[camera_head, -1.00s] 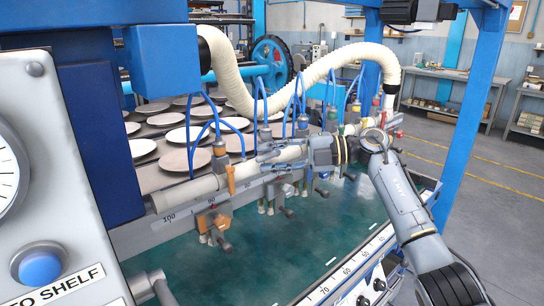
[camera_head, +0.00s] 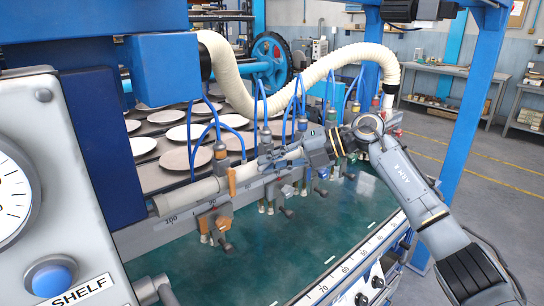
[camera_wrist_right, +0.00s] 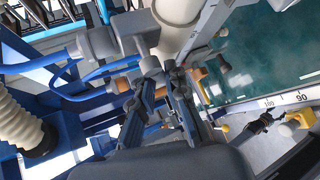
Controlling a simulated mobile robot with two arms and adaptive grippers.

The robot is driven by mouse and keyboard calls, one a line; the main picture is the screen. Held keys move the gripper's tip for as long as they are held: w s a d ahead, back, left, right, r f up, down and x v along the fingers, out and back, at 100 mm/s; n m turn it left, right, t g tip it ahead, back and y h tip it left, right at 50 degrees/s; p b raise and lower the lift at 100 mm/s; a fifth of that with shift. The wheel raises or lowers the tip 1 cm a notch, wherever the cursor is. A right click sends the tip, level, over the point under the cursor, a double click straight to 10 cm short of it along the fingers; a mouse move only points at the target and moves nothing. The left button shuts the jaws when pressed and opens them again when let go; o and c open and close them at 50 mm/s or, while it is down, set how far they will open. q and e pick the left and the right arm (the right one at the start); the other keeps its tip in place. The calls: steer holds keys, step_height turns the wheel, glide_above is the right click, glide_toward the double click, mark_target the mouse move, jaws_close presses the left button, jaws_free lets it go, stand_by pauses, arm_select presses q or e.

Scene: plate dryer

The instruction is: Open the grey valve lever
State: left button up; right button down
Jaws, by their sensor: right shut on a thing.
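My right gripper (camera_head: 272,158) reaches in from the right along the pale pipe (camera_head: 205,188). Its fingers are shut at the grey valve lever (camera_head: 264,149), which is small and mostly hidden by them. In the right wrist view the gripper (camera_wrist_right: 164,72) has its two dark fingers close together beside a grey valve body (camera_wrist_right: 100,42) and the pale pipe (camera_wrist_right: 178,12). The exact contact and the lever's angle are hard to make out. My left gripper is not in view.
Orange levers (camera_head: 231,181) and several blue hoses crowd the pipe. A thick cream hose (camera_head: 300,88) arches behind my right arm. A green glass surface (camera_head: 290,235) lies below, with a scale rail (camera_head: 345,265) at its front. A gauge panel (camera_head: 85,200) stands at left.

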steer(key=shift+d+f+n+t+h+p, duration=0.1)
steer(key=shift+f+n+t+h+p, duration=0.2)
steer(key=shift+n+h, duration=0.5)
steer(key=c, duration=1.3)
jaws_free()
steer(key=shift+c, duration=0.2)
steer(key=v, duration=1.2)
steer(key=shift+r, duration=0.2)
